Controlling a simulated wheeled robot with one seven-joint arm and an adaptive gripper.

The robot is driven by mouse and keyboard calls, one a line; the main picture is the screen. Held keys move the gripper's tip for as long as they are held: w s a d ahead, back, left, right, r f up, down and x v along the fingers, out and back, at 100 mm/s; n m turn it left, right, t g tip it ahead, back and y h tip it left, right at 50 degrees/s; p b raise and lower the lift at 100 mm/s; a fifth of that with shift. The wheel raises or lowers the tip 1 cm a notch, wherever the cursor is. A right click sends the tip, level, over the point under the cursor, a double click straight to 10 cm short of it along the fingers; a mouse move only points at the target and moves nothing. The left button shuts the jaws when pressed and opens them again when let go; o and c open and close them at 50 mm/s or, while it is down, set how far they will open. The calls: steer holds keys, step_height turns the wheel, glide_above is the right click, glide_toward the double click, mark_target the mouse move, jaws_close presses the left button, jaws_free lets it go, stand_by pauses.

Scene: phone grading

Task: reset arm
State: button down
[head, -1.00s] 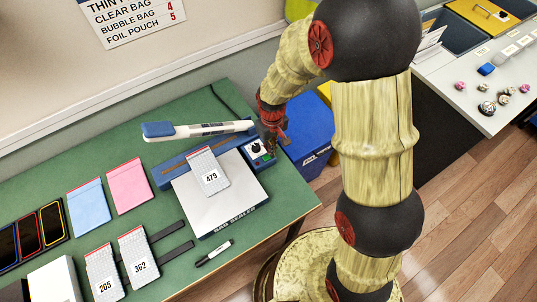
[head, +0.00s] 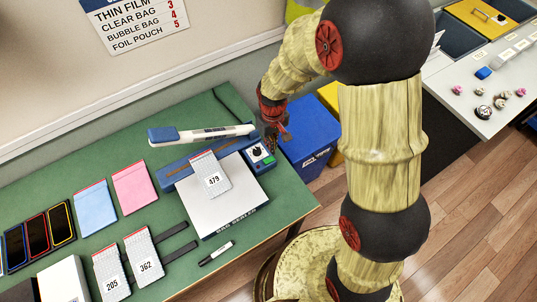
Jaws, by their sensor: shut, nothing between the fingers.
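My gripper (head: 279,137) is small and dark in the head view, shut and empty. It hangs beside the right end of the bag sealer, near its control box (head: 261,155) with a dark knob and a green part. The bag sealer (head: 175,167) has its white and blue arm (head: 215,133) raised. A bubble bag marked 479 (head: 210,172) lies across the sealer bar and its white plate (head: 232,210). My arm's large links fill the right middle of the view.
On the green table (head: 165,255) lie bags marked 205 (head: 111,272) and 362 (head: 143,256), blue (head: 95,208) and pink (head: 133,186) pouches, a marker (head: 217,253) and several phones (head: 38,234). A blue bin (head: 308,135) stands behind my gripper. A grey table (head: 480,95) stands at right.

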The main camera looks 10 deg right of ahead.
steer(key=s+d+r+m+t+b, duration=0.2)
steer(key=s+d+r+b, duration=0.2)
steer(key=s+r, duration=0.5)
steer(key=s+d+r+m+t+b, duration=0.2)
steer(key=s+d+r+t+b, duration=0.1)
steer(key=s+r, duration=0.6)
step_height(320, 180, up, 3)
steer(key=d+b, duration=0.1)
steer(key=d, duration=0.1)
steer(key=shift+s+d+m+t, duration=0.3)
steer(key=shift+d, duration=0.05)
steer(key=shift+r, duration=0.1)
